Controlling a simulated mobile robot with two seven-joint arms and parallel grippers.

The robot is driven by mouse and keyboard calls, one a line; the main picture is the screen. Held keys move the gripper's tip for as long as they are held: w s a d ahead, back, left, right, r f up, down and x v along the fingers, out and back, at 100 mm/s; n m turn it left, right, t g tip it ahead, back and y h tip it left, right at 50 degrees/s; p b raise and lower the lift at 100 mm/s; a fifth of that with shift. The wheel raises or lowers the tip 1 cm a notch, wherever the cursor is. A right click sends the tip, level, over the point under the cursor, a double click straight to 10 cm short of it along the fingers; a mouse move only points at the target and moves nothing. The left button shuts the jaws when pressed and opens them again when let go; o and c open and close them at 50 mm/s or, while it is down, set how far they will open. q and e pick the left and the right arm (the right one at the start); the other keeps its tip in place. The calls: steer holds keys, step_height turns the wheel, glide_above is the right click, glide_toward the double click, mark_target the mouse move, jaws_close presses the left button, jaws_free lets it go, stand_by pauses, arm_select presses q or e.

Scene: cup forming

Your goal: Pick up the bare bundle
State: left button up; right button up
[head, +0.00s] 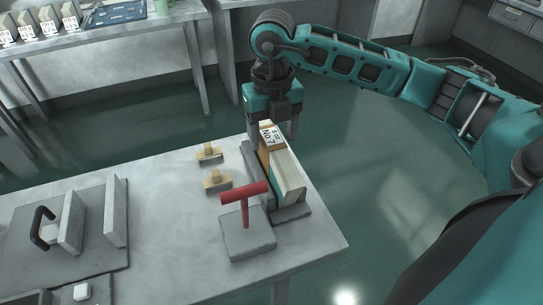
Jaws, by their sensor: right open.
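A block-shaped bundle (288,177), cream on top with a pale greenish side, stands in a grey holder (294,212) near the table's right edge. At its far end is a brown part with a white label (272,136) reading "No. 7". I cannot tell whether this part is separate from the bundle. My right gripper (273,122) is open and points down at the labelled far end, with a finger showing on each side. Contact cannot be made out. My left gripper is not in view.
A red T-handle (244,190) stands on a grey block (248,240) just in front of the holder. Two tan pieces with knobs (213,180) lie left of it. A grey fixture with a black handle (42,228) is at the left. The table's middle is clear.

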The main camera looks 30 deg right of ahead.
step_height(320, 180, down, 4)
steer(key=shift+a+f, duration=0.1)
steer(key=shift+f, duration=0.05)
steer(key=shift+c, duration=0.4)
jaws_close()
